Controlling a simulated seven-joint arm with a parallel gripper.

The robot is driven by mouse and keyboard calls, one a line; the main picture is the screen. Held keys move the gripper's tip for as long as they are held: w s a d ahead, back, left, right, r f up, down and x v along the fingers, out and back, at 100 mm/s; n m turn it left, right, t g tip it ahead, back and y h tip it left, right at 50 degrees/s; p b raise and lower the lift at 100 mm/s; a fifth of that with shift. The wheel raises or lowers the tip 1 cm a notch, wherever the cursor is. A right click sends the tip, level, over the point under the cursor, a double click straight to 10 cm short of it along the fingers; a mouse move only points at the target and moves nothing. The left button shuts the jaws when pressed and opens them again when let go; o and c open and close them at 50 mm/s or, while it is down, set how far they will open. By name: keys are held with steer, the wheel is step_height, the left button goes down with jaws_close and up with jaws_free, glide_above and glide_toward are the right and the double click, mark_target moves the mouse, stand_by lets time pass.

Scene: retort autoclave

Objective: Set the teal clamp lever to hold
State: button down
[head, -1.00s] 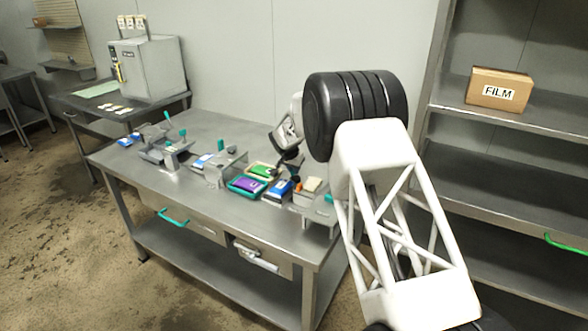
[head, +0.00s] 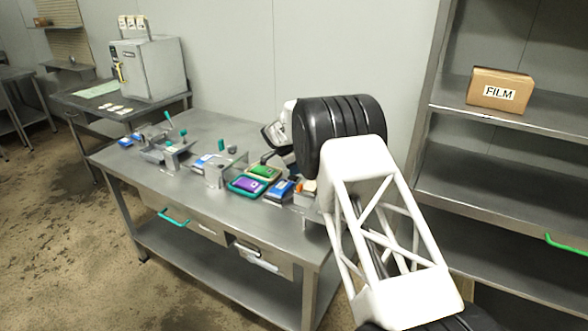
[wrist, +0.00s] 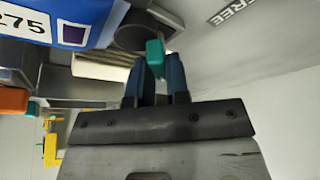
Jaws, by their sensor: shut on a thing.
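The teal tip of the clamp lever (wrist: 155,52) shows in the wrist view between the two dark blue fingers of my gripper (wrist: 159,76), which is shut on it. A dark round part (wrist: 143,32) lies just beyond it. An upside-down label reading FREE (wrist: 235,10) is on the grey surface at the upper right. No HOLD label shows. In the head view my arm covers the right end of the bench, and the fingers and held lever cannot be made out there.
A blue pack marked 275 (wrist: 70,18) and an orange part (wrist: 14,101) are close by in the wrist view. The head view shows a purple pack (head: 248,185), a green pack (head: 264,172), a blue pack (head: 279,189) and other teal-tipped fixtures (head: 220,146) on the steel bench (head: 208,118).

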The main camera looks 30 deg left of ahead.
stand_by(0.3)
steer(key=c, duration=1.1)
jaws_free()
steer(key=v, duration=0.7)
steer(key=shift+a+r, duration=0.2)
steer(key=shift+r, duration=0.15)
steer(key=shift+s, duration=0.1)
